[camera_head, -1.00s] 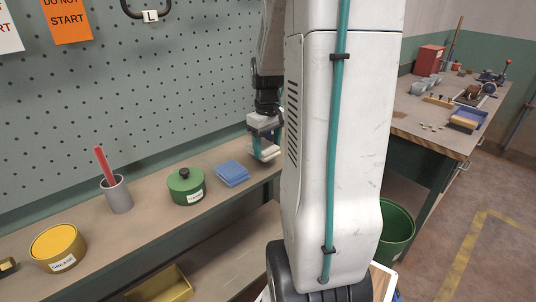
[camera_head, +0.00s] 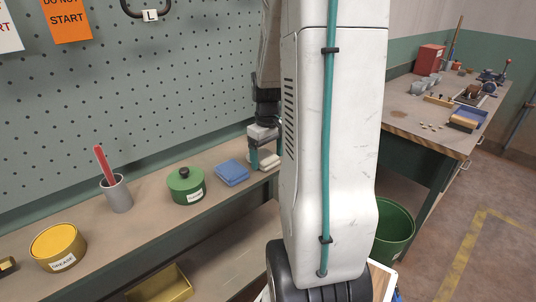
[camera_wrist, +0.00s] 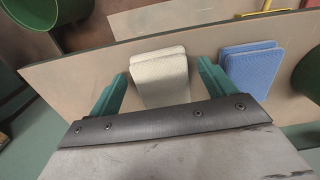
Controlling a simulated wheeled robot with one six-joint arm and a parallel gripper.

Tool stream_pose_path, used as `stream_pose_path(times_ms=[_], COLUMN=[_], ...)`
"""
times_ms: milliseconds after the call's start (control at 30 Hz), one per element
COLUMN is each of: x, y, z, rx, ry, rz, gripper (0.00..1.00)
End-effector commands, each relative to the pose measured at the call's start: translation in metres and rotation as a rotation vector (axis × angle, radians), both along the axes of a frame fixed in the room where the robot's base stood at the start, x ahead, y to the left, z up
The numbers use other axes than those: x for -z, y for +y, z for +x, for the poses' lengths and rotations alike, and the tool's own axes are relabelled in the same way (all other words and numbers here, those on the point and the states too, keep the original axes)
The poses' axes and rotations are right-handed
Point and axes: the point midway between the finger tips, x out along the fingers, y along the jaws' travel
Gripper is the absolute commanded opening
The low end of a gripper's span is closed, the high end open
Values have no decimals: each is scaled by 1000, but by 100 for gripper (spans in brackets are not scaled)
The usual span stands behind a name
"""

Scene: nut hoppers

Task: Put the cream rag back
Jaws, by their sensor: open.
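The cream rag (camera_wrist: 160,75) is a folded stack lying on the wooden shelf (camera_wrist: 85,75), close to its edge. It also shows in the head view (camera_head: 271,163), partly covered by my gripper. My gripper (camera_wrist: 163,74) is open, with one teal finger on each side of the rag. Small gaps seem to show beside it, though I cannot tell whether either finger touches it. In the head view my gripper (camera_head: 265,160) is low over the shelf, partly hidden by my own arm. A folded blue rag (camera_head: 232,172) lies just beside the cream one, outside the right finger in the wrist view (camera_wrist: 252,68).
A lidded green tin (camera_head: 186,188), a grey cup (camera_head: 117,195) with a red-handled tool and a yellow grease tin (camera_head: 58,247) stand along the shelf. The pegboard (camera_head: 150,90) rises behind. A yellow bin (camera_head: 165,285) sits below. A green bin (camera_head: 394,235) stands right.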

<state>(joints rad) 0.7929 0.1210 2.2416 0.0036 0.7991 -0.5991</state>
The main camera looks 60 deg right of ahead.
Motion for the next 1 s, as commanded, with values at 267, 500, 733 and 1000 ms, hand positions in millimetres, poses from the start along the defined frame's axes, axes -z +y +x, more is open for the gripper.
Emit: stream_pose_path(times_ms=[267, 500, 733, 1000], x=[-34, -86, -117, -143], y=[-1, -2, -2, 73], z=[1, 2, 2, 7], rx=[0, 0, 0, -49], ry=[-4, -4, -2, -22], rz=[-5, -4, -1, -21], gripper=[83, 83, 83, 83])
